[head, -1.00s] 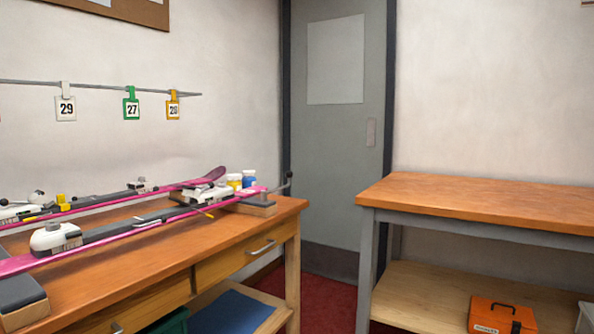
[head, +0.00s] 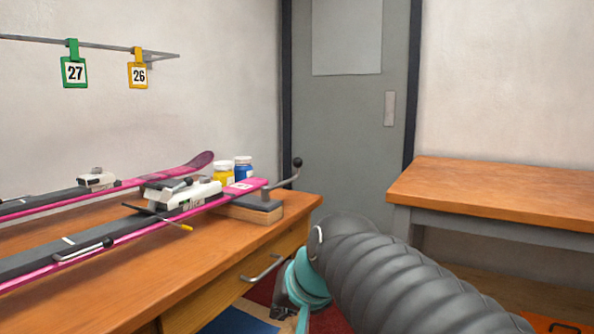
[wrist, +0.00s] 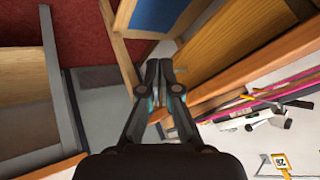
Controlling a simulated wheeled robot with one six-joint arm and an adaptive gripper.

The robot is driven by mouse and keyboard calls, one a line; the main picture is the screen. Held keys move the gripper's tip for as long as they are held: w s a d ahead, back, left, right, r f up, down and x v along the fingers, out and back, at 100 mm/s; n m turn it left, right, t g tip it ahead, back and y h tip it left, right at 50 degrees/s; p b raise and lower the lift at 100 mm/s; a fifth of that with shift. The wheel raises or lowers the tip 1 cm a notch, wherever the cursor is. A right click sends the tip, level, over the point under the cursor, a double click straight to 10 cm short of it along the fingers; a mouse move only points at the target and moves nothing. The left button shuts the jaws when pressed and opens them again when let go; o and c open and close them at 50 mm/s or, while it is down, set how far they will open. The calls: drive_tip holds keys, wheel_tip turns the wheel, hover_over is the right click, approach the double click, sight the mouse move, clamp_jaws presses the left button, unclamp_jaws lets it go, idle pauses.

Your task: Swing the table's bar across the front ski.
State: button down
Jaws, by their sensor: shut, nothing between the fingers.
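The front ski (head: 120,240), pink and black with a binding (head: 182,193), lies along the wooden bench (head: 110,290). The bar (head: 283,182) is a grey rod with a black ball knob (head: 297,162), standing up past the front ski's right end, beyond the support block; its lower end is hidden. In the wrist view my gripper (wrist: 158,70) is shut and empty, in front of the bench's drawer side. In the head view my arm reaches in from the lower right, below the bench top and apart from the bar. I cannot make out the bar in the wrist view.
A second ski (head: 130,183) lies behind. Yellow (head: 223,174) and blue-labelled (head: 243,168) jars stand near the bar. A drawer handle (head: 262,268) sticks out of the bench front. Another table (head: 500,190) stands at right, with a floor gap between.

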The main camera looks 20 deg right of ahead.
drive_tip(key=w+d+r+m+t+b, duration=0.2)
drive_tip(key=w+d+r+m, duration=0.15)
drive_tip(key=w, duration=0.35)
drive_tip(key=w+d+r+m+t+b, duration=0.2)
drive_tip(key=w+d+r, duration=0.1)
drive_tip(key=w+r, duration=0.3)
drive_tip(key=m+t+b, duration=0.3)
drive_tip(key=m+t, duration=0.1)
drive_tip(key=m, duration=0.3)
approach(300, 163)
drive_tip(key=p+x, duration=0.1)
drive_tip(key=x, duration=0.6)
drive_tip(key=shift+w, duration=0.15)
drive_tip(key=shift+a, duration=0.1)
